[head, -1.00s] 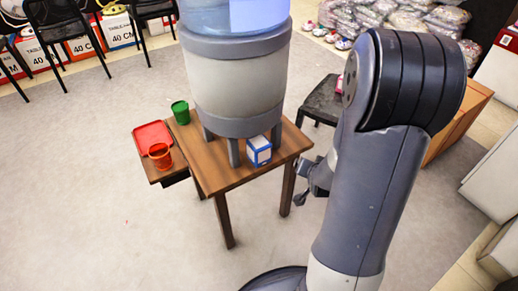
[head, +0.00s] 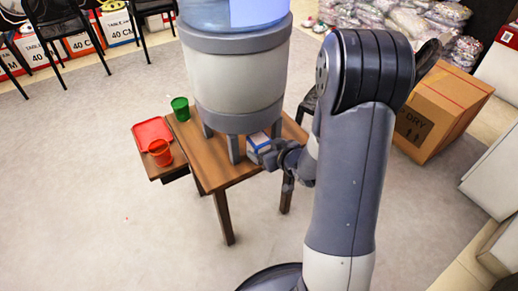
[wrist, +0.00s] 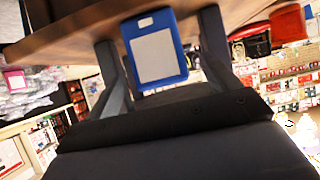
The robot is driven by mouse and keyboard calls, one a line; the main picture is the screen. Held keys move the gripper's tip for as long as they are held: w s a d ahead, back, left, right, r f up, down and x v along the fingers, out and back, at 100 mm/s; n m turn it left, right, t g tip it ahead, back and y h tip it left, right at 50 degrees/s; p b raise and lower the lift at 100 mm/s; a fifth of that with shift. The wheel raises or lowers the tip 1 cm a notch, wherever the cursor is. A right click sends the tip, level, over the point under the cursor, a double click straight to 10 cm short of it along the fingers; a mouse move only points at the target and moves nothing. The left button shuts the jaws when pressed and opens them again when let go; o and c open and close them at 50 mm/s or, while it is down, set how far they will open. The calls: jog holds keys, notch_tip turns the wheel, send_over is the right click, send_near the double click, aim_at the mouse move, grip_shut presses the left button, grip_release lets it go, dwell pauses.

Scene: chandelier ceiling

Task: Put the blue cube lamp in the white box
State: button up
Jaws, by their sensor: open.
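The blue cube lamp (head: 257,141), blue-edged with a pale face, stands on the wooden table (head: 222,177) under the water dispenser, between its legs. In the wrist view, which looks upside down, the lamp (wrist: 155,50) is close and upright on the tabletop (wrist: 75,35). My gripper (head: 270,158) is open, right in front of the lamp in the head view, partly covering it; I cannot tell whether they touch. White boxes with "40 CM" labels (head: 117,28) stand at the back; I cannot tell whether one is the task's box.
The water dispenser (head: 238,80) looms above the lamp, its legs close on both sides. A green cup (head: 180,108), red tray (head: 150,131) and red cup (head: 160,152) are at the left. A brown carton (head: 445,105) stands right. The floor at front left is clear.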

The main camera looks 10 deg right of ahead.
jog(key=shift+b+x, duration=0.9)
jog(key=shift+x, duration=1.85)
jog(key=shift+c, duration=0.4)
jog(key=c, duration=1.2)
